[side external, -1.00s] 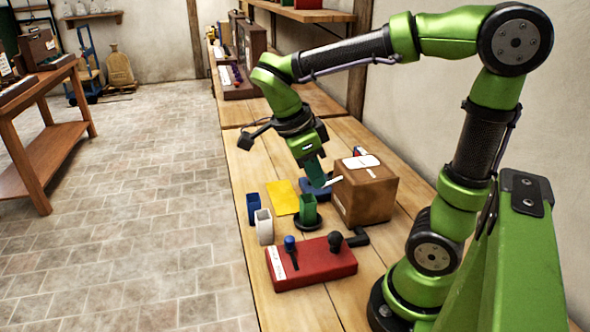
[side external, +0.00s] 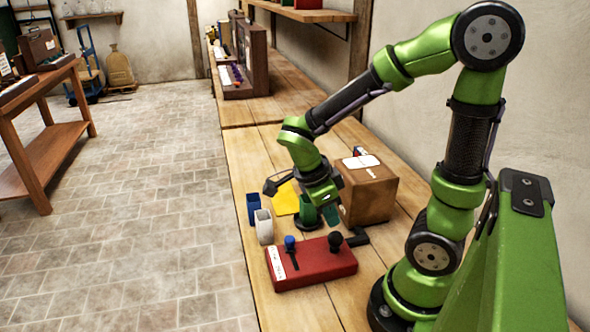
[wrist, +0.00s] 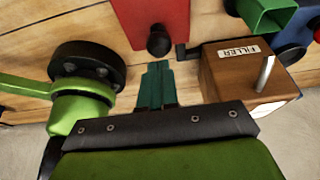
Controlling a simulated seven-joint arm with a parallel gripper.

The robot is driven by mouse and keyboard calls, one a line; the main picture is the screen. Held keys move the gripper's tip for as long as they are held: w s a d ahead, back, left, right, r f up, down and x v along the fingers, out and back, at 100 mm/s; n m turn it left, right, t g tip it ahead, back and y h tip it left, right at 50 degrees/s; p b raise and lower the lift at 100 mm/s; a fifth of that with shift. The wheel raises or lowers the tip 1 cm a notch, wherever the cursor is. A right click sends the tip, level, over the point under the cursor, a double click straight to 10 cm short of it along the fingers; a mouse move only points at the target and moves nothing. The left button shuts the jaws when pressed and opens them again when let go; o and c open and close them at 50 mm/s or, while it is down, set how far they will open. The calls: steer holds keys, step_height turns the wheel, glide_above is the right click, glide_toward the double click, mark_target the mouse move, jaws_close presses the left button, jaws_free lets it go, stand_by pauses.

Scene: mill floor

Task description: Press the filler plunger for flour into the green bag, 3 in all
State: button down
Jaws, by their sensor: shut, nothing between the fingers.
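The brown filler box (side external: 376,197) stands on the bench, its FILLER label (wrist: 234,52) readable in the wrist view. A pale metal rod (wrist: 265,73) stands out over its white panel. A black L-shaped handle (side external: 358,237) sits low beside the box, at its corner in the wrist view (wrist: 182,51).
The red unit (side external: 325,268), with a blue lever and a black knob (wrist: 158,42), lies at the near side. The bench behind is partly free.

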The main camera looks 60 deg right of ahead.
mark_target(333, 235)
steer(key=shift+a+x, duration=0.2)
steer(key=shift+x, duration=1.2)
steer(key=shift+w+f, duration=0.15)
steer(key=shift+f, duration=1)
steer(key=v, duration=1.4)
steer(key=shift+d+r, duration=0.3)
steer(key=shift+r, duration=0.05)
stand_by(0.4)
